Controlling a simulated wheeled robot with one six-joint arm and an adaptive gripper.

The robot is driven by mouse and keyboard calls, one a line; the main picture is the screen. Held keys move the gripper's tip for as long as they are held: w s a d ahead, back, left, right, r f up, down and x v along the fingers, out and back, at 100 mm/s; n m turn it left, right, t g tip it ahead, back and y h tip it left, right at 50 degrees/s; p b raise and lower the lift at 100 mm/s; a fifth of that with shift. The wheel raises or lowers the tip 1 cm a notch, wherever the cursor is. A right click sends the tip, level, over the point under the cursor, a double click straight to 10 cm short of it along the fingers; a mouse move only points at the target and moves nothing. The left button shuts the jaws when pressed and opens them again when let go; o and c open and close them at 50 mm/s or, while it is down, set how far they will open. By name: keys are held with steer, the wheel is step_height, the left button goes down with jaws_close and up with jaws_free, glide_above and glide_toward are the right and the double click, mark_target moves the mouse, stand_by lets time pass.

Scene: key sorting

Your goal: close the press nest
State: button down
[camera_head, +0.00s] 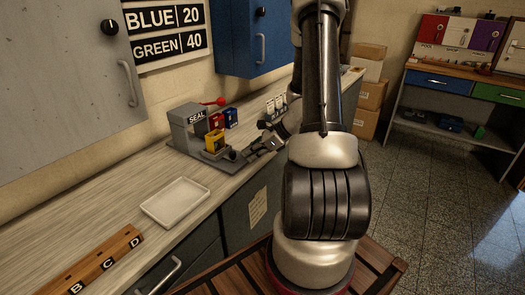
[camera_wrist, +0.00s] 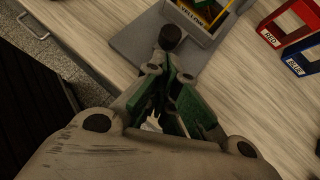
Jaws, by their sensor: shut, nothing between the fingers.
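The grey press (camera_head: 185,130) with a SEAL label stands on the counter, its red lever (camera_head: 214,101) at the top. The press nest shows as a grey sliding tray (camera_wrist: 185,18) in front of the press, with a dark round knob (camera_wrist: 170,38) on its near side. The knob also shows in the head view (camera_head: 233,155). A yellow labelled piece (camera_head: 215,141) sits in the nest, outside the press head. My gripper (camera_wrist: 168,68) is shut and empty, with its tips close to the knob; I cannot tell whether they touch it.
Red (camera_head: 216,121) and blue (camera_head: 231,117) holders stand behind the nest. A white tray (camera_head: 175,202) and a wooden lettered rack (camera_head: 95,262) lie on the counter nearer me. The counter between press and tray is clear. A blue cabinet (camera_head: 253,37) hangs above.

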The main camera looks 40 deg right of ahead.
mark_target(218, 142)
steer(key=shift+w+a, duration=0.55)
steer(key=shift+w, duration=0.1)
steer(key=w+a, duration=0.1)
steer(key=w, duration=0.3)
steer(key=w+a, duration=0.2)
steer(key=w, duration=0.2)
steer(key=w+a, duration=0.1)
steer(key=w, duration=0.3)
steer(key=shift+w+a, duration=0.35)
